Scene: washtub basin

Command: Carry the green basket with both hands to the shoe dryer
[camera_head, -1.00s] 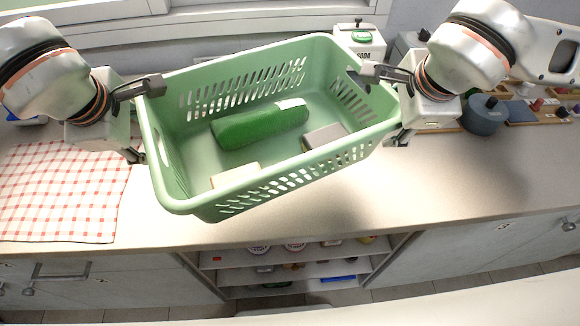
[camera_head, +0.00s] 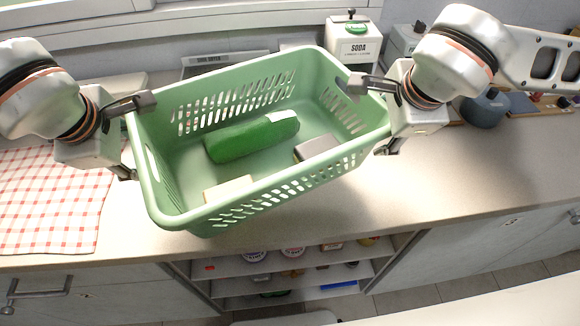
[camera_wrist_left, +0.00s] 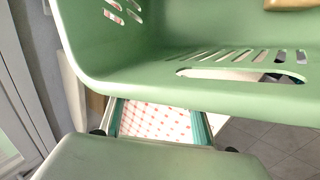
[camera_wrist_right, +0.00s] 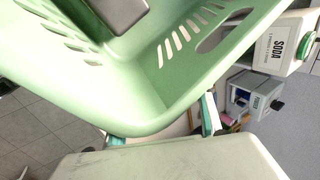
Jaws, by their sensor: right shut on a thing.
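The green basket (camera_head: 262,187) is tilted in the picture and appears raised above the counter, lower on its left side. It holds a green item with a white end (camera_head: 250,137), a grey block (camera_head: 316,147) and a pale block (camera_head: 228,188). My left gripper (camera_head: 138,138) is at the basket's left end, one finger over the rim; its fingers are apart in the left wrist view (camera_wrist_left: 155,118), their tips partly hidden by the basket. My right gripper (camera_head: 368,118) is shut on the basket's right end. The shoe dryer (camera_head: 212,60), a labelled grey box, stands behind the basket, mostly hidden.
A white SODA container (camera_head: 357,48) stands behind the basket's right end. A red-checked cloth (camera_head: 50,205) lies on the counter (camera_head: 450,185) at left. A dark round pot (camera_head: 484,110) is at right. The front right counter is clear. Shelves (camera_head: 290,275) are below.

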